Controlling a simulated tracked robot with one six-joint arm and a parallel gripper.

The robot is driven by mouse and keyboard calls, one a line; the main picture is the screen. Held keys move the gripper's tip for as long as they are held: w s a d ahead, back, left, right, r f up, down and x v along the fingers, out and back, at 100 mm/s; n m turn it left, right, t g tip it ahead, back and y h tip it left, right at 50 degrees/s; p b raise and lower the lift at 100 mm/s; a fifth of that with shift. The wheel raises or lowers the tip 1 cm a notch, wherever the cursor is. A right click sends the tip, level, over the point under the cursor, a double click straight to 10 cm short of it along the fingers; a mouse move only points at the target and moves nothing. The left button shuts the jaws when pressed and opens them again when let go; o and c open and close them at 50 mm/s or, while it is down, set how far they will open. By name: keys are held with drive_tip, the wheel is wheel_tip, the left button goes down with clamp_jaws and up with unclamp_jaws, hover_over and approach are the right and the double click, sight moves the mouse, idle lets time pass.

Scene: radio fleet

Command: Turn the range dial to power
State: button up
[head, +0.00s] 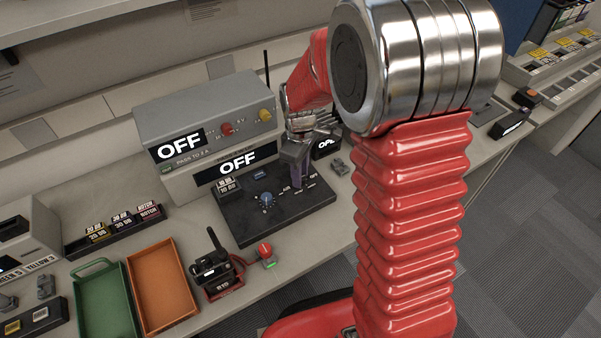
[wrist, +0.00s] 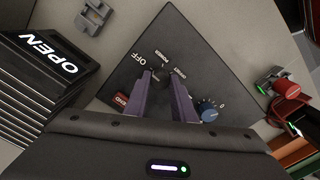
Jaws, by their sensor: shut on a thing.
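The range dial (wrist: 160,75) is a small dark knob on a black panel (wrist: 205,55), with white labels around its far side in the wrist view. One label reads OFF, and another seems to read POWER. My gripper (wrist: 162,80) is shut on the dial, with a purple finger on either side. In the head view my gripper (head: 296,180) reaches down to the right part of the panel and its fingers hide the dial. Which label the dial points to, I cannot tell.
A blue knob (wrist: 208,108) sits on the same panel, close beside my right finger. Grey boxes with OFF displays (head: 215,120) stand behind the panel. A handheld radio (head: 210,268), a red-knobbed device (head: 265,252), an orange tray (head: 140,262) and a green tray (head: 85,275) are in front and left.

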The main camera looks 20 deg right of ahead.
drive_tip(key=shift+m, duration=0.3)
drive_tip(key=shift+c, duration=0.2)
drive_tip(key=m, duration=0.5)
drive_tip(key=shift+m, duration=0.4)
drive_tip(key=m, duration=0.5)
drive_tip(key=shift+d+m, duration=0.1)
drive_tip(key=shift+m, duration=0.2)
drive_tip(key=o, duration=1.1)
drive_tip(key=shift+c, duration=0.2)
wheel_tip(320, 180, up, 14)
